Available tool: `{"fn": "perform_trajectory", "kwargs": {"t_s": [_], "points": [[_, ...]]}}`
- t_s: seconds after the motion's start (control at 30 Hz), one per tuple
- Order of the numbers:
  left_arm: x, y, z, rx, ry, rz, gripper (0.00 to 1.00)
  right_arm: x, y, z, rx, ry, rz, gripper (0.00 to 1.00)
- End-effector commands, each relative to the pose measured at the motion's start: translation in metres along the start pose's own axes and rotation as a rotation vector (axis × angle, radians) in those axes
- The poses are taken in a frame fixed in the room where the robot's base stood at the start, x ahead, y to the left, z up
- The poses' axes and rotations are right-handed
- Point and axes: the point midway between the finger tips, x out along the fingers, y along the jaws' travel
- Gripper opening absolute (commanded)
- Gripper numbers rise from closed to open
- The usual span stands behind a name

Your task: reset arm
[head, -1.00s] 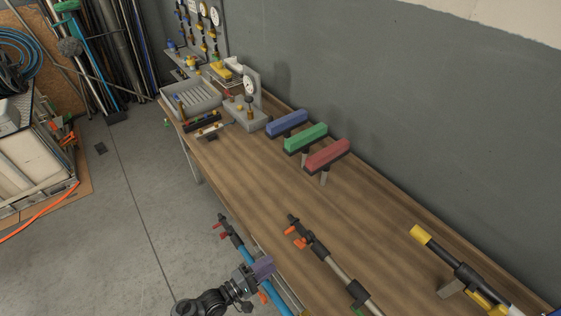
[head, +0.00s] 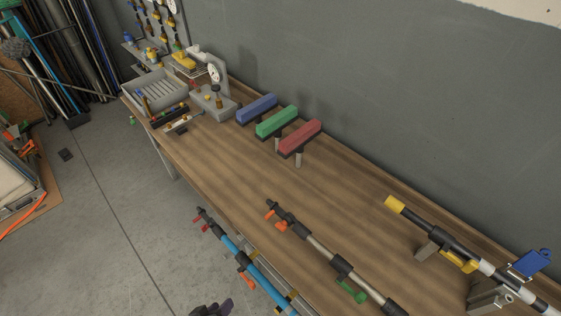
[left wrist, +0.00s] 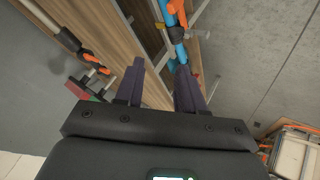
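My left gripper (head: 215,308) shows only as dark purple fingertips at the bottom edge of the head view, over the floor. In the left wrist view its two purple fingers (left wrist: 160,66) are apart, with nothing held between them. A blue pole (left wrist: 176,35) with an orange clip lies beyond the fingertips there. In the head view, the same blue pole (head: 231,246) runs along the bench's front side, a little above and right of the gripper. My right gripper is out of view.
The wooden bench (head: 225,170) carries blue (head: 257,108), green (head: 277,121) and red (head: 300,138) blocks, a grey tray (head: 160,92), a pole with orange clips (head: 315,242) and a yellow-tipped pole (head: 430,228). Grey floor (head: 95,210) is open at left.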

Motion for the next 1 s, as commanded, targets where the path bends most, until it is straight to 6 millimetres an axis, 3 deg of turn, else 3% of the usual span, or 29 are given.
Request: {"fn": "perform_trajectory", "kwargs": {"t_s": [0.03,0.2,0.3,0.43,0.8,1.0], "points": [[-0.02,0.001,-0.009,0.061,-0.007,-0.053,0.38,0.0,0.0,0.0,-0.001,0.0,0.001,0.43],[-0.073,-0.004,-0.027,0.244,-0.097,-0.196,0.38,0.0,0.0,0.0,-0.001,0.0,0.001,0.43],[-0.097,-0.012,-0.023,0.337,-0.193,-0.25,0.38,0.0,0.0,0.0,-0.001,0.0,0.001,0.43],[-0.11,-0.029,0.0,0.505,-0.377,-0.285,0.38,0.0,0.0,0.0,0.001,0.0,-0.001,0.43],[-0.186,0.018,-0.057,0.529,-0.37,-0.279,0.38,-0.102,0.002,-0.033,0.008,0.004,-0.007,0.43],[-0.217,0.036,-0.078,0.529,-0.37,-0.279,0.38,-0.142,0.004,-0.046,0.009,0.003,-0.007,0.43]]}}
